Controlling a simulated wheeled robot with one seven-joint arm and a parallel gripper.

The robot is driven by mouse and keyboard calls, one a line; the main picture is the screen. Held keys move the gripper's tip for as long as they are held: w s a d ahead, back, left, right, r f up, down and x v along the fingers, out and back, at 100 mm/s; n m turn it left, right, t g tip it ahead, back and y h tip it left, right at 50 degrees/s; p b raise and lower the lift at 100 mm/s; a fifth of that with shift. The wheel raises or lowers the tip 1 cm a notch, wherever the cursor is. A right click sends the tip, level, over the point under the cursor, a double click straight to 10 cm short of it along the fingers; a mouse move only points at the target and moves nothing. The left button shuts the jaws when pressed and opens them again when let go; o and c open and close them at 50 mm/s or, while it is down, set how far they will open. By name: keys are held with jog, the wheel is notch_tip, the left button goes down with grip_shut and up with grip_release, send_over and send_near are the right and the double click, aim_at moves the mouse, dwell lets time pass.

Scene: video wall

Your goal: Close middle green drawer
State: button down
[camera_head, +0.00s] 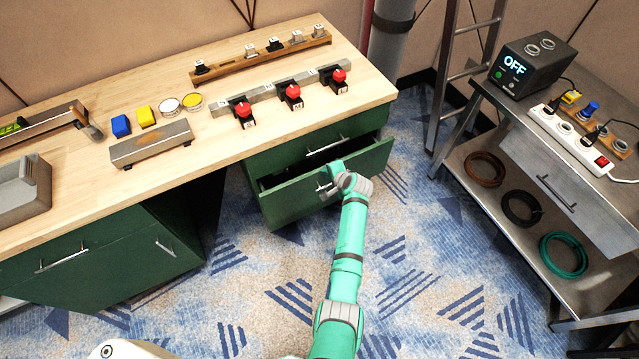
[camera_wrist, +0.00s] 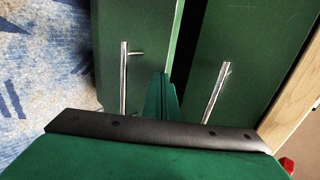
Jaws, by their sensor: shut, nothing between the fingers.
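The middle green drawer (camera_head: 290,198) stands pulled out below the tabletop at the right end of the desk, in the head view. A dark gap shows behind its front. In the wrist view its front (camera_wrist: 143,25) is on the left, with a silver bar handle (camera_wrist: 124,80). My gripper (camera_head: 332,177) is at the drawer front, near its upper edge, and partly hides the handle in the head view. The closed fingers (camera_wrist: 161,98) also show in the wrist view, empty, beside the drawer's edge. I cannot tell whether they touch it.
The shut upper drawer (camera_head: 285,157) has its own handle (camera_wrist: 215,95). The wooden desktop (camera_head: 250,135) above holds red buttons (camera_head: 292,91) and blocks. A grey cart (camera_head: 565,165) and a ladder (camera_head: 440,100) stand to the right. The carpet (camera_head: 420,250) before the drawers is clear.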

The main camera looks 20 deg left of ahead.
jog(key=shift+w+a, duration=1.2)
jog(key=shift+a, duration=0.05)
jog(key=s+d, duration=0.2)
jog(key=d, duration=0.1)
jog(key=shift+s+d, duration=0.1)
jog(key=shift+s, duration=0.25)
jog(key=v, duration=1)
jog(key=t+y, duration=0.3)
jog(key=y, duration=0.1)
send_near(277, 190)
jog(key=shift+t, duration=0.3)
jog(key=x, duration=0.9)
jog(key=shift+s+f, duration=0.15)
jog(key=shift+f, duration=0.3)
jog(key=shift+w+a, duration=0.35)
jog(key=shift+a, duration=0.15)
jog(key=shift+w, duration=0.1)
